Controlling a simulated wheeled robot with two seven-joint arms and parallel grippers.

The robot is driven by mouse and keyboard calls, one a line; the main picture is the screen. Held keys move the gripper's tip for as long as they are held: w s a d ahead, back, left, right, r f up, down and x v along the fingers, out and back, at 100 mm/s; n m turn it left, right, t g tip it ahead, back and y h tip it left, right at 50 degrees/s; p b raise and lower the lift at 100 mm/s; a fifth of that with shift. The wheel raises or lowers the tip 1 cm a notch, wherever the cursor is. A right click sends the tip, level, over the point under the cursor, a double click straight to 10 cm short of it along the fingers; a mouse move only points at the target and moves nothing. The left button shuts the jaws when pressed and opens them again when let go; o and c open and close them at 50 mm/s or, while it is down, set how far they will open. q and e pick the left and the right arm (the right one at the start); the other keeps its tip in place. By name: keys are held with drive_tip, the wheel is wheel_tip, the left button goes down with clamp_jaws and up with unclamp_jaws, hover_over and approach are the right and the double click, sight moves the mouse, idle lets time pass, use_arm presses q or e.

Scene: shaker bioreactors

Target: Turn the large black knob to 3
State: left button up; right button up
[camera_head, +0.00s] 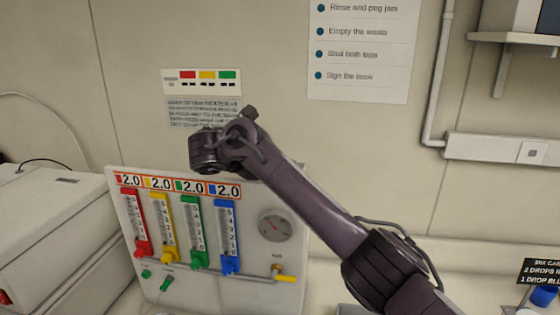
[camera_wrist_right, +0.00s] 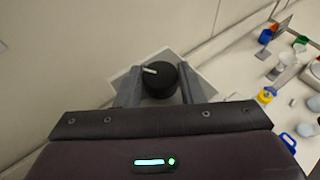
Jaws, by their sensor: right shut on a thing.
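The large black knob (camera_wrist_right: 161,83) shows in the right wrist view, on a pale square plate (camera_wrist_right: 120,77) against the wall. A short white pointer mark on its top points to the left and slightly up in that view. My right gripper (camera_wrist_right: 160,88) has one finger on each side of the knob and is shut on it. No numbers around the knob can be read. In the head view my right arm reaches across from the lower right; its gripper and the knob cannot be made out there. My left gripper is in neither view.
A white panel with coloured flow tubes (camera_head: 195,232), 2.0 readouts and a round gauge (camera_head: 275,225) stands below my arm. A pale box-like machine (camera_head: 50,230) is at left. Bottles and lab items (camera_wrist_right: 285,75) sit on the bench at right in the wrist view.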

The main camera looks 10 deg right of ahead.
drive_tip(key=shift+w+a+m+g+h, duration=0.1)
drive_tip(key=shift+m+g+h, duration=0.25)
drive_tip(key=shift+m+g, duration=0.3)
drive_tip(key=shift+w+a+m+g+h, duration=0.1)
drive_tip(key=shift+m+g+h, duration=0.25)
drive_tip(key=shift+m+g, duration=0.25)
drive_tip(key=shift+a+f+m+g, duration=0.1)
drive_tip(key=shift+f+m+g, duration=0.15)
drive_tip(key=shift+m+g, duration=0.3)
drive_tip(key=shift+m+g+h, duration=0.3)
drive_tip(key=shift+g, duration=0.1)
drive_tip(key=shift+r, duration=0.15)
drive_tip(key=o, duration=1)
drive_tip(key=shift+r, duration=0.1)
drive_tip(key=shift+d, duration=0.2)
